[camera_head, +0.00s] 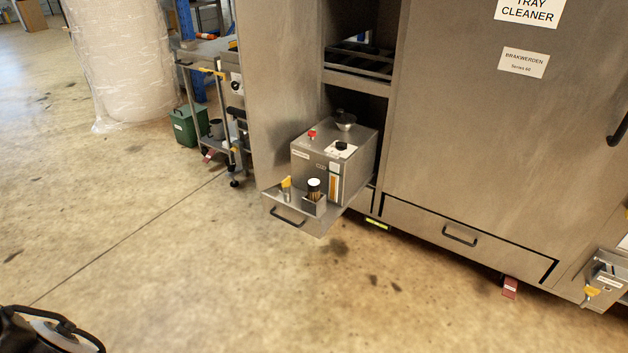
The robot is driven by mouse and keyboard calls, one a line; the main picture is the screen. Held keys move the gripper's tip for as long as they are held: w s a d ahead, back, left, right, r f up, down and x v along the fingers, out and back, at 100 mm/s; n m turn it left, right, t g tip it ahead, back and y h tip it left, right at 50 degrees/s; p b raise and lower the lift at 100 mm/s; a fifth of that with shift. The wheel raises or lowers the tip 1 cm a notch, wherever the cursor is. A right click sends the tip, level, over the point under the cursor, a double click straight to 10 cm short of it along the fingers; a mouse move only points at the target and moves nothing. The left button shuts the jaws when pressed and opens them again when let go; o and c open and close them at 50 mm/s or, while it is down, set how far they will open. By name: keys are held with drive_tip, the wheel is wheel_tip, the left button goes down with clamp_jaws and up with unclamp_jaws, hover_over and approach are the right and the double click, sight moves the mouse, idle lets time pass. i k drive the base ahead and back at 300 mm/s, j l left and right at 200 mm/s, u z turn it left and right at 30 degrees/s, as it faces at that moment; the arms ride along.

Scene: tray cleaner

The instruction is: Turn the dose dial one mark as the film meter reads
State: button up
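A grey metal box unit (315,150) sits on a pulled-out drawer tray in the cabinet's open bay. On its top is a small black knob on a white plate (341,147), which looks like the dose dial; its pointer and marks are too small to read. A narrow upright strip with white and orange (333,182) on the front face may be the film meter; its reading cannot be made out. My gripper is not in view.
The drawer tray (284,219) juts out, carrying a yellow-handled item (286,187) and a dark, white-topped cylinder (314,189). A closed drawer (461,236) is to the right. A cart and green bin (186,126) stand at left. The floor in front is clear.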

sight(340, 147)
drive_tip(key=i+l, duration=0.4)
drive_tip(key=i, duration=0.15)
drive_tip(key=i+l+z, duration=0.1)
drive_tip(key=i+l, duration=0.25)
drive_tip(key=i, duration=0.2)
